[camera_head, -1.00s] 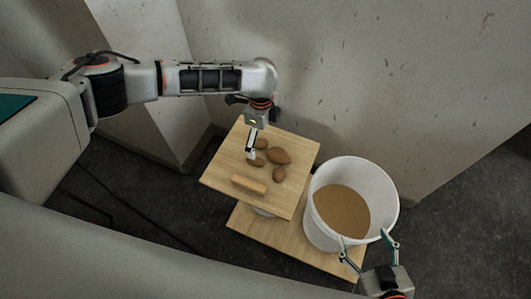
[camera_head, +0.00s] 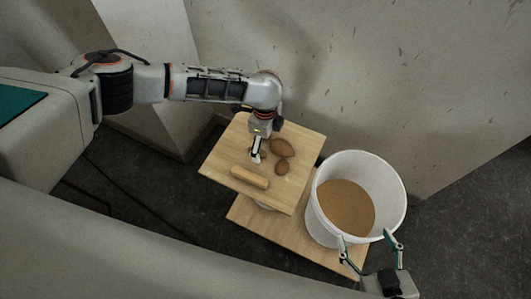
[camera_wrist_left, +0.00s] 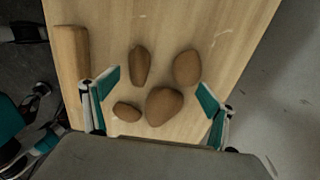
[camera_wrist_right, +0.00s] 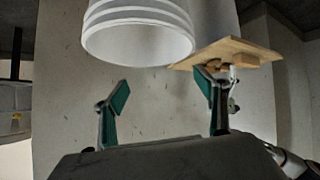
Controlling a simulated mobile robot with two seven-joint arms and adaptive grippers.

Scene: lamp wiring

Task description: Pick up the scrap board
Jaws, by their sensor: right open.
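The scrap board (camera_head: 222,162) is a light wooden square with a wooden grip bar (camera_head: 249,177) on top near its front left edge. Several brown potato-like lumps (camera_head: 281,147) lie on it. My left gripper (camera_head: 257,153) is over the board, just behind the bar. In the left wrist view its jaws (camera_wrist_left: 155,92) are spread, with lumps in view between them and the bar (camera_wrist_left: 73,50) beside the left finger. My right gripper (camera_head: 367,240) is open and empty at the bucket's front rim; whether it touches is unclear.
A white bucket (camera_head: 322,222) holding brown granular material stands right of the board. Both are above a lower wooden board (camera_head: 262,232); the scrap board's support is mostly hidden. Grey walls (camera_head: 400,60) close in behind. Dark floor lies at the left and right.

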